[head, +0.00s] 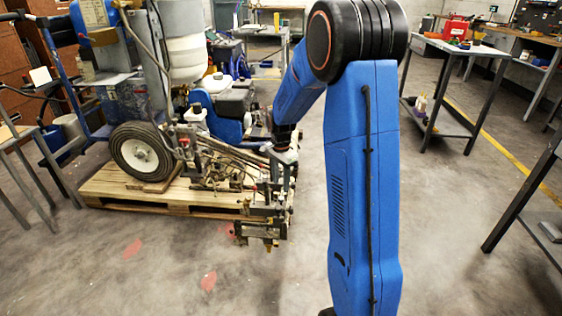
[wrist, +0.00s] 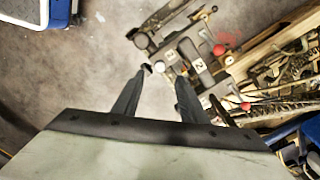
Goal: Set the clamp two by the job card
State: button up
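The line striper (head: 150,95) stands on a wooden pallet in the head view. Its front clamp assembly (head: 265,208) sticks out past the pallet edge. In the wrist view a grey clamp labelled 2 (wrist: 198,65) lies beyond my fingers, with a red knob (wrist: 219,50) close by. Another pale label (wrist: 206,101) sits nearer my right finger; I cannot read it surely. My gripper (wrist: 162,76) is open, with floor showing between its fingers. The right fingertip is close to the clamp parts; I cannot tell whether it touches. No readable job card shows.
The pallet (head: 200,203) carries rods and fittings beside the clamps. A small white card (head: 40,76) stands at the far left, its text too small to read. A workbench (head: 455,47) stands at the back right.

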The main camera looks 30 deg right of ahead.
notch_tip(320, 180, up, 10)
dwell(0.4)
dwell(0.4)
jog(key=s+a+r+n+t, duration=0.1)
jog(key=s+a+r+n, duration=0.35)
jog(key=s, duration=0.35)
jog(key=s+a+r+n+t, duration=0.1)
jog(key=s+a+r+n, duration=0.3)
jog(key=s, duration=0.5)
jog(key=s+a+n+t, duration=0.2)
jog(key=s+a+n, duration=0.2)
jog(key=s, duration=1.3)
jog(key=n, duration=0.3)
jog(key=shift+s+f+t, duration=0.15)
jog(key=shift+s+t, duration=0.15)
jog(key=shift+t, duration=0.1)
jog(key=shift+d, duration=0.1)
